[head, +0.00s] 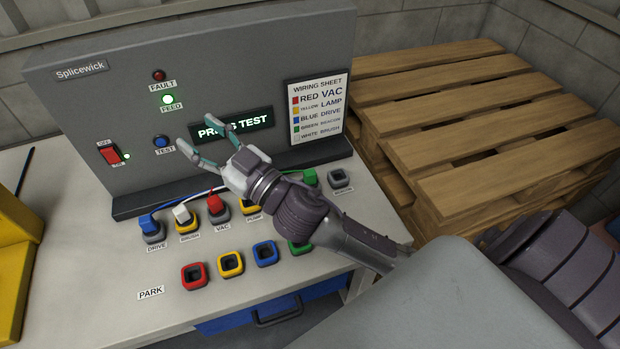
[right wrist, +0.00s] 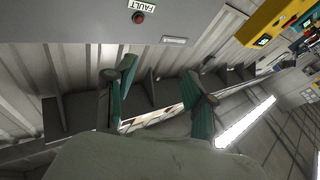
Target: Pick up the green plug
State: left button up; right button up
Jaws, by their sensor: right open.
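The green plug (head: 310,177) stands upright in the upper row on the bench, just left of the grey socket labelled BEACON (head: 340,179). My right forearm hides what is below and left of it, so I cannot tell which socket it sits in. My right gripper (head: 197,135) is open and empty, up in front of the panel near the PRESS TEST display, to the left of and above the green plug. Its two spread fingers show in the right wrist view (right wrist: 157,76), with nothing between them. My left gripper is not in view.
Blue (head: 151,226), white (head: 182,215) and red (head: 214,203) plugs stand in the upper row. The PARK row has red (head: 182,279), yellow (head: 220,268), blue (head: 255,256) and partly hidden green (head: 301,250) sockets. Wooden pallets (head: 480,110) are stacked right of the bench.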

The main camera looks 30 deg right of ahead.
jog(key=a+r+n+g+y, duration=0.3)
jog(key=a+n+y, duration=0.3)
jog(key=n+y, duration=0.15)
jog(key=n+g+h+p, duration=0.1)
jog(key=n+g+h, duration=0.1)
jog(key=g+h, duration=1.45)
send_over(310, 172)
jog(key=shift+y, duration=0.5)
jog(key=f, duration=1.9)
jog(key=shift+a+f, duration=0.2)
jog(key=shift+f, duration=0.8)
jog(key=f+p, duration=0.2)
jog(key=f, duration=0.2)
jog(key=shift+d+f, duration=0.15)
jog(key=shift+d, duration=0.05)
jog(key=shift+f, duration=0.55)
grip_shut()
